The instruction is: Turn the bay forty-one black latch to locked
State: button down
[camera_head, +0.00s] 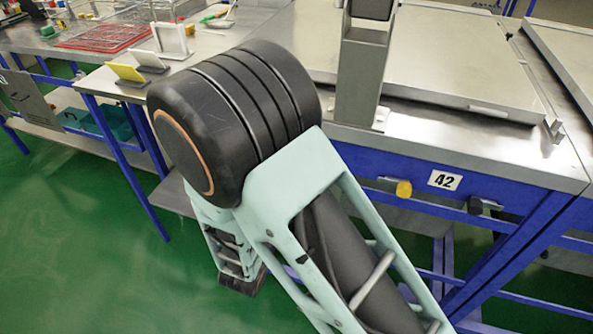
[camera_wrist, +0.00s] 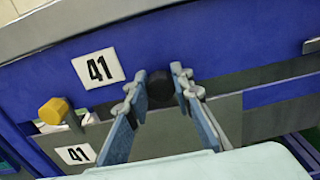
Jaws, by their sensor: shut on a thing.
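In the wrist view, the black latch (camera_wrist: 159,90) of bay forty-one sits on the blue front panel, to the right of the upper white "41" label (camera_wrist: 98,68). My gripper (camera_wrist: 160,80) is shut on the latch, with one finger on each side of it. Only the latch's dark, rounded end shows between the fingertips, so I cannot tell which way it is turned. In the head view, my arm covers this latch and the gripper's fingers are not visible.
A yellow knob (camera_wrist: 54,111) is left of the latch, above a second "41" label (camera_wrist: 75,154). In the head view, the neighbouring bay has a "42" label (camera_head: 444,180), a yellow knob (camera_head: 403,189) and a black latch (camera_head: 475,205). A grey post (camera_head: 361,80) stands on the bench.

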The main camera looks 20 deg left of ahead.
jog(key=m+b, duration=0.4)
jog(key=shift+d+f, duration=0.1)
jog(key=shift+f, duration=0.25)
jog(key=shift+r+m+b, duration=0.15)
jog(key=shift+m+b, duration=1.25)
jog(key=shift+m, duration=0.2)
jog(key=shift+s, duration=0.1)
jog(key=c, duration=1.7)
grip_release()
jog(key=shift+r, duration=0.1)
jog(key=s, duration=0.8)
jog(key=s+a, duration=0.1)
jog(key=s, duration=0.3)
